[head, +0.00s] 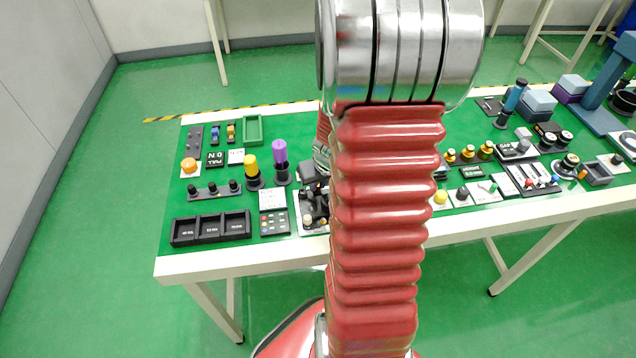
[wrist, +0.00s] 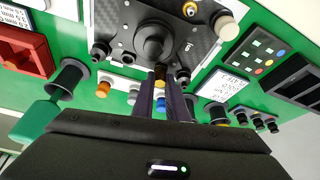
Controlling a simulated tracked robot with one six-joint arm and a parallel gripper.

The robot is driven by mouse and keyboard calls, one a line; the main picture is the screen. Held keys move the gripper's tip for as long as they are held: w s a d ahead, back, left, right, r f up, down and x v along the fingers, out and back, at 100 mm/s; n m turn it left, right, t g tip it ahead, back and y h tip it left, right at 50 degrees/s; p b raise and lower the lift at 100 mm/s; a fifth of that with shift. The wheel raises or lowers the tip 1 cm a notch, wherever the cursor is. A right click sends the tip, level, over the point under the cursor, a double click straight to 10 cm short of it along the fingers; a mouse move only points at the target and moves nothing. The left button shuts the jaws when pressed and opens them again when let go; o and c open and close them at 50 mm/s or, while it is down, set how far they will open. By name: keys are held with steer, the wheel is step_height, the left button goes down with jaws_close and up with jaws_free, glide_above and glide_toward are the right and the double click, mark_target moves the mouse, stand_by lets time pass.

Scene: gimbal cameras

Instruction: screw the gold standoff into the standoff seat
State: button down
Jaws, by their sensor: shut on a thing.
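My gripper (wrist: 160,80) points at a dark carbon-look plate (wrist: 125,25) in the wrist view. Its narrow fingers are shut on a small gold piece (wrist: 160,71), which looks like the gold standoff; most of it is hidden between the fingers. The fingertips are just in front of a dark dome (wrist: 153,42) on the plate. Another gold-tipped post (wrist: 191,8) stands at the plate's far edge. Several dark posts (wrist: 183,76) stand around the dome; I cannot tell which is the standoff seat. In the head view the plate (head: 312,222) is partly hidden by my arm.
A colour chart (head: 273,223) and black three-part bin (head: 210,228) lie left of the plate in the head view. Yellow (head: 250,166) and purple (head: 280,152) cylinders stand behind. A red tray (wrist: 24,50) is left in the wrist view. The table is crowded around the plate.

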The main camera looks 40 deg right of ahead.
steer(key=c, duration=1.7)
jaws_free()
steer(key=shift+r, duration=0.1)
steer(key=shift+v, duration=6.8)
steer(key=shift+d, duration=0.15)
